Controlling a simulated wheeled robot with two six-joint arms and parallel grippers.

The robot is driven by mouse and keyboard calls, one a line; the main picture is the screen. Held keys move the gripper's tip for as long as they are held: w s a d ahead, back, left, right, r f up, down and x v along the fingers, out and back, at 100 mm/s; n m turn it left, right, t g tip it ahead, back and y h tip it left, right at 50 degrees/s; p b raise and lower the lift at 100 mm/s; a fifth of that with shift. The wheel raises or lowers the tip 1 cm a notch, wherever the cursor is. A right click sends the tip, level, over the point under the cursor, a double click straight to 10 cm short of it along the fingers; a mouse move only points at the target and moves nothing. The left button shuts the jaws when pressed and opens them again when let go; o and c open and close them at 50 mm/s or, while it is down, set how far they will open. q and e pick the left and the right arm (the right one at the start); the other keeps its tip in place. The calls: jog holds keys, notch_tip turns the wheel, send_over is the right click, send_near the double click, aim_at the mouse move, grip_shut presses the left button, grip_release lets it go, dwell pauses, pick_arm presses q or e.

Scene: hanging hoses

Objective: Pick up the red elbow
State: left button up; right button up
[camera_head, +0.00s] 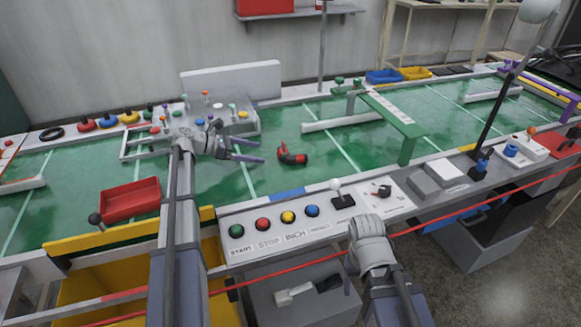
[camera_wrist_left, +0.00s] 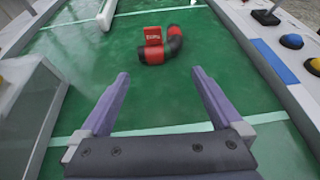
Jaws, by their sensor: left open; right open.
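The red elbow (camera_head: 292,155), a bent piece with red and black bands, lies on the green table surface. In the left wrist view the red elbow (camera_wrist_left: 153,56) lies beyond the fingertips, with a small red tag standing up on it. My left gripper (camera_head: 262,150) is open and empty, to the left of the elbow and apart from it. Its two purple-grey fingers also frame the bottom of the left wrist view (camera_wrist_left: 165,78). My right gripper (camera_head: 372,230) is at the front edge by the control panel; its fingers are hard to make out.
A white fixture with colored knobs (camera_head: 240,124) stands behind my left gripper. A green bridge (camera_head: 395,115) stands right of the elbow. A red tray (camera_head: 131,199) sits at left. A button panel (camera_head: 245,247) lines the front. Green surface around the elbow is clear.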

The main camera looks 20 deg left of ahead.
aim_at(280, 155)
pick_arm(q)
jog(key=shift+w+b+x, duration=0.2)
jog(key=shift+b+x, duration=1.25)
jog(key=shift+x, duration=2.45)
jog(key=shift+a, duration=0.15)
jog(key=shift+c, duration=0.2)
grip_shut()
jog(key=shift+r, duration=0.1)
notch_tip(280, 155, up, 10)
jog(key=p, duration=1)
